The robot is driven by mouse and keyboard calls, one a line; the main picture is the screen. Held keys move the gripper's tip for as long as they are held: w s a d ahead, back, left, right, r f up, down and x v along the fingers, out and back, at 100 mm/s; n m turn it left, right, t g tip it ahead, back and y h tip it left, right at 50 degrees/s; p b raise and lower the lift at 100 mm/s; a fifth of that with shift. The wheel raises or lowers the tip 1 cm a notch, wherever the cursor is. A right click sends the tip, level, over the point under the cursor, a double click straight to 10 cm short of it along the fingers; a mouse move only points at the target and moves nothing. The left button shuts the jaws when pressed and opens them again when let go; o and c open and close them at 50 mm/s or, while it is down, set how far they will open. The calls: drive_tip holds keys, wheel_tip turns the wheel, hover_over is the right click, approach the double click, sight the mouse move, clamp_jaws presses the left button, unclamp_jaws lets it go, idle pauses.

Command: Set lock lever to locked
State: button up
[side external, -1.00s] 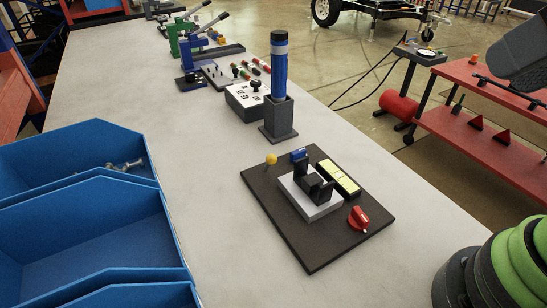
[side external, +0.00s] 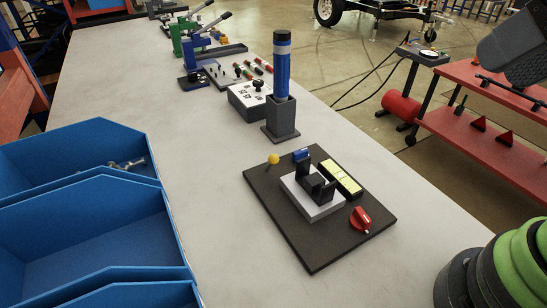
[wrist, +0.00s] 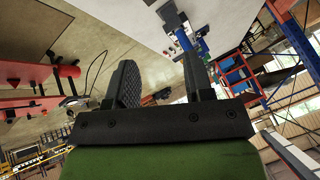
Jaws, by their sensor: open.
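A dark board (side external: 300,240) lies on the bench. It carries a red knob (side external: 360,219), a small lever with a yellow ball (side external: 273,159), a blue part (side external: 300,154), a yellow block (side external: 341,178) and a black bracket (side external: 316,184) on a pale base (side external: 318,210). I cannot tell which part is the lock lever. My gripper (wrist: 160,65) is open and empty, with two dark fingers apart in the wrist view. In the side view only a dark part of it shows at the top right, well away from the board.
A blue tower (side external: 282,65) stands upright in a grey socket (side external: 281,120) behind the board. Blue bins (side external: 85,225) fill the left. The bench between bins and board is clear.

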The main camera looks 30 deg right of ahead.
drive_tip(key=w+a+f+g, duration=0.1)
drive_tip(key=w, duration=0.7)
drive_tip(key=n+g+h, duration=0.1)
drive_tip(key=n+h, duration=0.1)
approach(274, 155)
drive_tip(key=x, duration=1.2)
drive_tip(key=shift+a, duration=0.1)
clamp_jaws()
